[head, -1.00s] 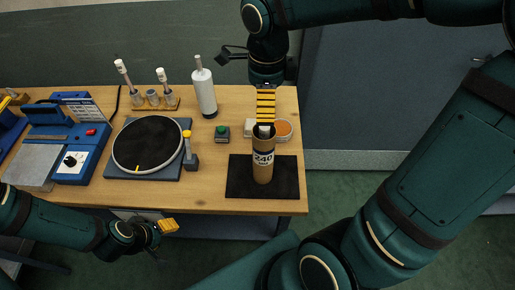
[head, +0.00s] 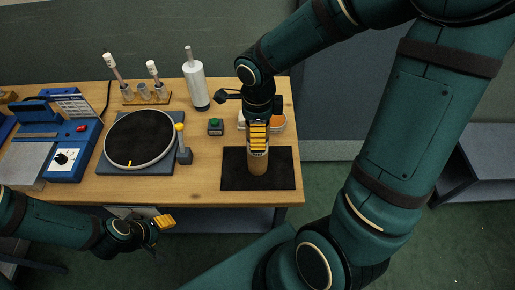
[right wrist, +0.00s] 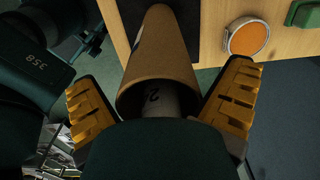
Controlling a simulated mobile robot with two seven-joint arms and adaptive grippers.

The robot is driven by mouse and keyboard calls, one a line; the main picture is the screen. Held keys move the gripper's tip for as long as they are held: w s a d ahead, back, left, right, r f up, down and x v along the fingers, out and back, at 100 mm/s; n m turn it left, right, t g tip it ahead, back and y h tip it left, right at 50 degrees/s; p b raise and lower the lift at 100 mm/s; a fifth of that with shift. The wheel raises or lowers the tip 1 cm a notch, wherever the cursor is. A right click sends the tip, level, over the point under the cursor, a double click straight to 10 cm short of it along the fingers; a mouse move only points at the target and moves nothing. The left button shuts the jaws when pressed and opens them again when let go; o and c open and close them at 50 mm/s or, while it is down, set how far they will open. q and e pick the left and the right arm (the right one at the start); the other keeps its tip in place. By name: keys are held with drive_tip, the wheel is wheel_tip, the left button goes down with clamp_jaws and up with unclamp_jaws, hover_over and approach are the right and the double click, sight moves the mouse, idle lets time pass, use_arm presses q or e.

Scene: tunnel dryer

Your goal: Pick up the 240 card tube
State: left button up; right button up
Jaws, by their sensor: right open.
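The 240 card tube (head: 258,166) is a brown cardboard cylinder standing upright on the black mat (head: 228,176). My right gripper (head: 258,138) is at its upper part and hides its top and label in the head view. In the right wrist view the tube (right wrist: 160,52) lies between the two spread yellow fingers of the right gripper (right wrist: 163,100), with gaps visible beside it. A pale cylinder (right wrist: 160,101) with a dark mark shows in the tube's open end. My left gripper (head: 160,222) is off the table's front edge, away from the tube; its opening is unclear.
An orange-filled round dish (head: 278,122) stands just behind the mat, and a green-button box (head: 215,127) is to its left. A turntable (head: 140,138), a white bottle (head: 196,85) and a blue device (head: 68,150) occupy the left. The table's right edge is near the mat.

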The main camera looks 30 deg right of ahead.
drive_tip(key=shift+c, duration=0.3)
drive_tip(key=c, duration=1.3)
